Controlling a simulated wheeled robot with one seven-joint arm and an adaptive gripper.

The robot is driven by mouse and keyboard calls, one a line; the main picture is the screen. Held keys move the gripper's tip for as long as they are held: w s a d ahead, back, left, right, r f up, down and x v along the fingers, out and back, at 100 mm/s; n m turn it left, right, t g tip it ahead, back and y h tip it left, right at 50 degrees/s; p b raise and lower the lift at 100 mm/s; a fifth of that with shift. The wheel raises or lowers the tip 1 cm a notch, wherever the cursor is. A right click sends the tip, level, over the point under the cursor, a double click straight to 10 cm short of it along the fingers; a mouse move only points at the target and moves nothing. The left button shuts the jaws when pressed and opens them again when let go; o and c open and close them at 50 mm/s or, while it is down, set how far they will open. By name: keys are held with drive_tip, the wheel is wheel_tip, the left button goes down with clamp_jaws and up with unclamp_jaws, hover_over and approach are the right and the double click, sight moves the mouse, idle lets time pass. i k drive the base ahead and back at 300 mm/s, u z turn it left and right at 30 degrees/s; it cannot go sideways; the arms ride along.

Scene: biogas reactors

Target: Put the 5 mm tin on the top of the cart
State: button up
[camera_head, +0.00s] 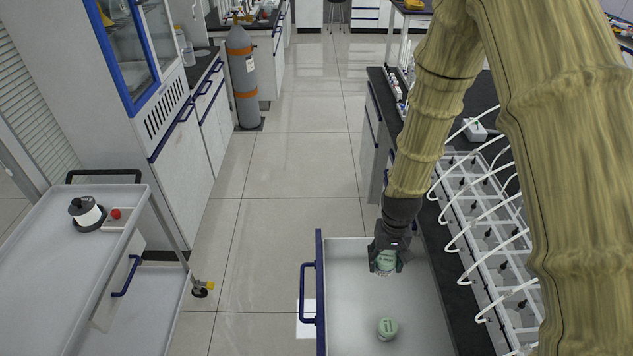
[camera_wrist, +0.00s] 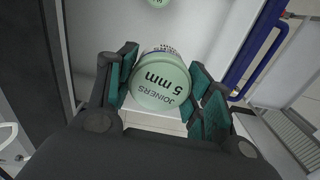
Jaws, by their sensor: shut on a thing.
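My gripper (camera_head: 387,258) is shut on a pale green round tin. The wrist view shows the lid of this 5 mm tin (camera_wrist: 162,82), printed "JOINERS 5 mm", between the green finger pads of my gripper (camera_wrist: 165,85). In the head view the tin (camera_head: 386,262) is partly hidden by the fingers. It is over the far part of an open drawer; I cannot tell whether it touches the floor of it. The cart (camera_head: 60,255) stands at the left, with a grey top.
A second pale green tin (camera_head: 387,328) stands in the open white drawer (camera_head: 345,290). On the cart top are a black and white device (camera_head: 86,213) and a red knob (camera_head: 116,213). Racks with white tubes (camera_head: 490,240) line the right bench. Clear floor lies between cart and drawer.

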sight(46, 315)
drive_tip(key=u, duration=0.5)
drive_tip(key=k, duration=0.6)
drive_tip(key=u, duration=0.6)
drive_tip(key=i, duration=0.5)
drive_tip(key=u, duration=0.75)
drive_tip(key=i, duration=0.55)
drive_tip(key=u, duration=0.5)
